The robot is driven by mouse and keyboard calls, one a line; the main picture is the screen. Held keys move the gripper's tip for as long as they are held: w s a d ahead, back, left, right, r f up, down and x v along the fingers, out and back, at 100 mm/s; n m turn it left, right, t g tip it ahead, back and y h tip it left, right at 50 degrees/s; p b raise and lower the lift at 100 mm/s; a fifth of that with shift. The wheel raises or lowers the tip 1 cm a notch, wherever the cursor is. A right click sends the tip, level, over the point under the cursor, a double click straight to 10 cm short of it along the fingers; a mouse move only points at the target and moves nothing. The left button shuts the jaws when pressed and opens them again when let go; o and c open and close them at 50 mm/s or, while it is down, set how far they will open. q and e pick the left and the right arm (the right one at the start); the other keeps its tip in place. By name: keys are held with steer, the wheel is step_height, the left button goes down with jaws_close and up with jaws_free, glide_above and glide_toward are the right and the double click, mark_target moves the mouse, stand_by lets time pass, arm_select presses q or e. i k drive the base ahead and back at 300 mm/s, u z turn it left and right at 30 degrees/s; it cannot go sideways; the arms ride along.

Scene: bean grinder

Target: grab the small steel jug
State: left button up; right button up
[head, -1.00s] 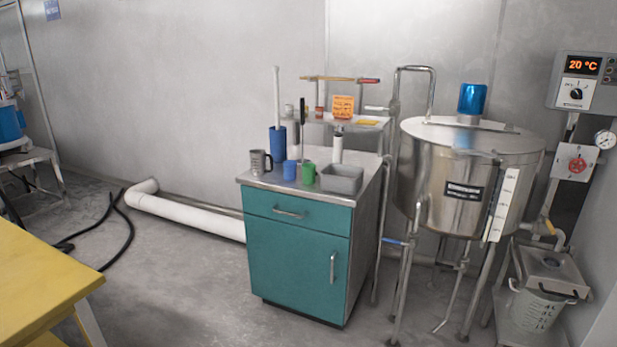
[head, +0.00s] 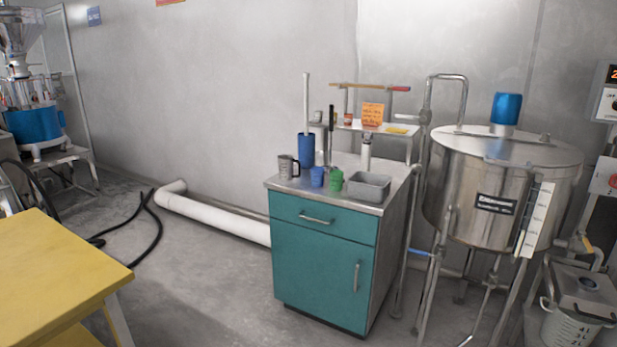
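The small steel jug (head: 286,167) stands upright on the left part of the teal cabinet's steel top (head: 336,198). It is grey, with a handle on its right side. A blue cup (head: 317,177) and a green cup (head: 336,181) stand to its right, and a tall blue cylinder (head: 306,148) stands just behind it. Neither of my grippers shows in the head view.
A grey bin (head: 370,187) sits on the cabinet's right side. A large steel tank (head: 470,195) on legs stands right of the cabinet. A yellow table (head: 55,265) is at lower left. A white pipe (head: 215,215) and black hoses lie on the floor. Floor before the cabinet is clear.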

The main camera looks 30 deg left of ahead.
mark_target(285, 161)
steer(key=u, duration=0.55)
steer(key=i, duration=0.6)
steer(key=u, duration=0.8)
steer(key=i, duration=0.95)
steer(key=z, duration=0.2)
